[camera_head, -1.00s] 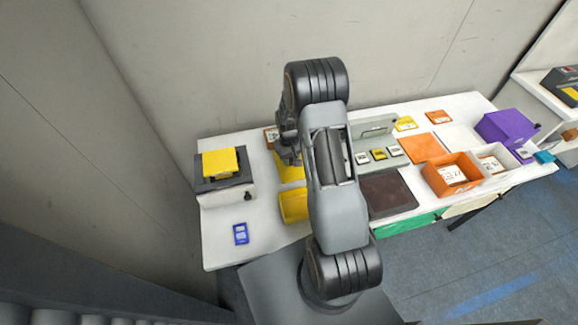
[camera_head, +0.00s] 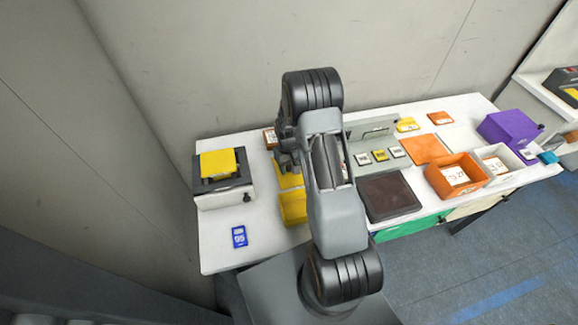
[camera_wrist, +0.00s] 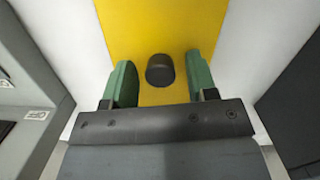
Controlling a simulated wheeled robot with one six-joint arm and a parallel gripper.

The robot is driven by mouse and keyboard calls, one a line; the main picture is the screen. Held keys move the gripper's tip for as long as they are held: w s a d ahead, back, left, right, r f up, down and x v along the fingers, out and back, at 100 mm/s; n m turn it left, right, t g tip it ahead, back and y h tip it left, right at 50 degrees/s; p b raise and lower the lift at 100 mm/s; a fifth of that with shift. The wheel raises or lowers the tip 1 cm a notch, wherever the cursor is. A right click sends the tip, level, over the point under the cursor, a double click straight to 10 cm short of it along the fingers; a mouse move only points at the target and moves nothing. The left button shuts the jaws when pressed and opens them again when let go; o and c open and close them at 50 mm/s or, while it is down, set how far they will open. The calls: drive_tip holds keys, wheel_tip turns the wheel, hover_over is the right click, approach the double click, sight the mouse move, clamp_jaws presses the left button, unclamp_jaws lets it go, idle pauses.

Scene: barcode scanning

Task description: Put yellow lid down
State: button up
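The yellow lid (camera_wrist: 160,25) fills the upper middle of the wrist view, with a dark round knob (camera_wrist: 160,70) on it. My gripper (camera_wrist: 161,82) is open, with one green finger on each side of the knob and a visible gap to each. In the head view my gripper (camera_head: 288,158) is partly hidden by my arm. Below it, the yellow lid (camera_head: 289,181) shows partly behind the yellow box (camera_head: 293,208). My arm hides their right side, so I cannot tell how the lid sits.
A black-and-white device with a yellow top (camera_head: 217,163) stands at the left. A blue card (camera_head: 239,237) lies on clear white table in front of it.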

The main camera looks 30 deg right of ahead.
wheel_tip(320, 180, up, 12)
drive_tip(key=w+b, duration=0.1)
drive_tip(key=b, duration=0.1)
drive_tip(key=s+a+r+t, duration=0.1)
drive_tip(key=s+a+r, duration=0.2)
drive_tip(key=r, duration=0.3)
drive_tip(key=s+a+r+t, duration=0.2)
drive_tip(key=s+r, duration=0.2)
drive_tip(key=r, duration=0.2)
drive_tip(key=s+a+r+t, duration=0.1)
drive_tip(key=s+a+r, duration=0.1)
drive_tip(key=s, duration=0.4)
drive_tip(key=s+a+r+t, duration=0.1)
drive_tip(key=s+a+r, duration=0.1)
drive_tip(key=s, duration=0.4)
drive_tip(key=shift+a+r+t, duration=0.25)
drive_tip(key=shift+a+t, duration=0.15)
drive_tip(key=shift+a, duration=0.05)
drive_tip(key=shift+w, duration=0.1)
